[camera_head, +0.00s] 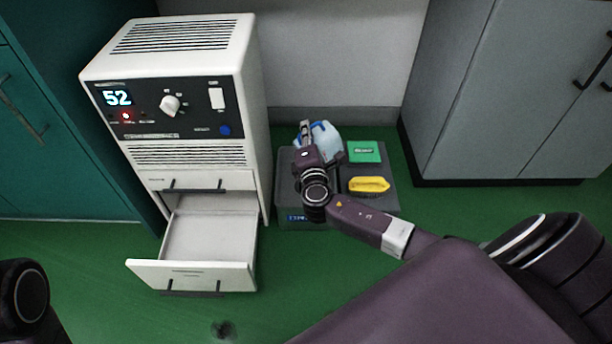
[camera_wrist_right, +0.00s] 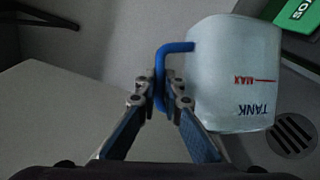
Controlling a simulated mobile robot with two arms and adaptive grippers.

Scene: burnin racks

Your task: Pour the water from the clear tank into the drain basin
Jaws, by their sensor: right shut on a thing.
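The clear tank (camera_head: 325,137) has a pale bluish body and a blue handle. It is partly hidden behind my right gripper (camera_head: 306,140) in the head view. In the right wrist view the tank (camera_wrist_right: 235,70) shows red "MAX" and dark "TANK" markings, and my right gripper (camera_wrist_right: 166,92) is shut on its blue handle (camera_wrist_right: 172,48). A dark grey unit (camera_head: 288,190), which appears to be the drain basin, is under the tank. A round slotted drain (camera_wrist_right: 292,135) shows beside the tank. I cannot tell whether the tank touches the surface. My left gripper is out of view.
A yellow item (camera_head: 369,184) and a green pack (camera_head: 364,151) lie on the right of the grey unit. A white machine (camera_head: 180,150) reading 52 stands to the left, with its lower drawer (camera_head: 190,274) open. Grey cabinets (camera_head: 500,90) are at right.

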